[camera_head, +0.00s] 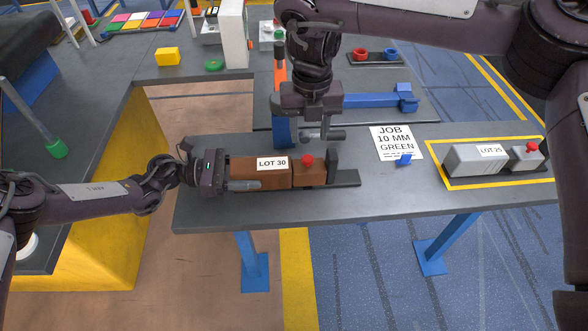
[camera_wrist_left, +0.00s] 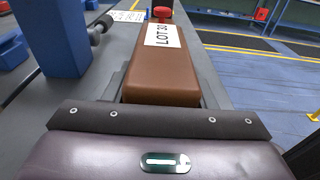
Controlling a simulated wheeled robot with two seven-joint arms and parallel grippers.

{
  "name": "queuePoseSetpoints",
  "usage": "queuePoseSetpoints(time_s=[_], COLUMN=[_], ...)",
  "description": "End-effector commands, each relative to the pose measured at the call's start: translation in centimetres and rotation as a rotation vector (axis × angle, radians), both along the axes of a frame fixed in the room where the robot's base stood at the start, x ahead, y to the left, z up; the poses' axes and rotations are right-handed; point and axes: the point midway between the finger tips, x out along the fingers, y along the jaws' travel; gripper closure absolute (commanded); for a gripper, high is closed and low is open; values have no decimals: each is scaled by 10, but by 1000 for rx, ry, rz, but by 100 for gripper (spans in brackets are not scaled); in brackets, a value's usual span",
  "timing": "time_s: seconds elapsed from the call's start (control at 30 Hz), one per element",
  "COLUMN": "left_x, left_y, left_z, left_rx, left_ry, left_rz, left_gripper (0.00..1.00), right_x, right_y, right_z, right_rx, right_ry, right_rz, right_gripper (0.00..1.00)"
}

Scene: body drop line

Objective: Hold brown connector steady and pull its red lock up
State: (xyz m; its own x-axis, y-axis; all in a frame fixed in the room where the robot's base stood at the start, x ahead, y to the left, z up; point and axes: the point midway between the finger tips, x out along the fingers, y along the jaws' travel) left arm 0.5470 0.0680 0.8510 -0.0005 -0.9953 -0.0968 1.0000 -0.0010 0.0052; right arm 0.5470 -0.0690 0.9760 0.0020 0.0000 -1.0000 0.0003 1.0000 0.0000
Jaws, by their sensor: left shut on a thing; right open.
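The brown connector (camera_head: 262,176) lies along the grey bench with a white "LOT 30" label on top; its brown body also shows in the left wrist view (camera_wrist_left: 160,80). Its red lock (camera_head: 307,160) sits on top of the smaller brown right-hand part, and shows at the far end in the left wrist view (camera_wrist_left: 162,12). My left gripper (camera_head: 240,176) is shut on the connector's left end, one finger along its near side. My right gripper (camera_head: 318,134) is open, above and behind the red lock, apart from it. Its far finger is not clearly seen.
A dark upright stop (camera_head: 332,164) stands at the connector's right end. A "JOB 10 MM GREEN" card (camera_head: 396,142) with a blue piece lies to the right. A grey "LOT 25" connector (camera_head: 477,159) lies in a yellow outline. A blue post (camera_head: 284,132) stands behind the brown connector.

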Motion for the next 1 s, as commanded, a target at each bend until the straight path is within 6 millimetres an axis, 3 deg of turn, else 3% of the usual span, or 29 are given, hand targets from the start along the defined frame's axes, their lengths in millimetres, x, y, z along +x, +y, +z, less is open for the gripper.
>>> queuePoseSetpoints(time_s=[0.03, 0.37, 0.4, 0.6, 0.87, 1.0], left_x=[-4, -4, -4, -2, -1, 0], left_y=[2, 2, 2, 1, 1, 13], left_z=[-9, -9, -9, -5, -3, -1], left_rx=[12, 12, 12, 8, 5, 4], left_ry=[16, 16, 16, 10, 6, 5], left_rz=[-2, -2, -2, -1, 0, 2], left_gripper=[84, 84, 48, 24, 24, 24], right_x=[0, 0, 0, 0, 0, 0], right_y=[0, 0, 0, 0, 0, 0], right_z=[0, -1, -1, 0, 0, 0], right_rx=[0, 0, 0, 0, 0, 0], right_ry=[0, 0, 0, 0, 0, 0], right_rz=[0, 0, 0, 0, 0, 0], right_gripper=[56, 56, 56, 56, 56, 56])
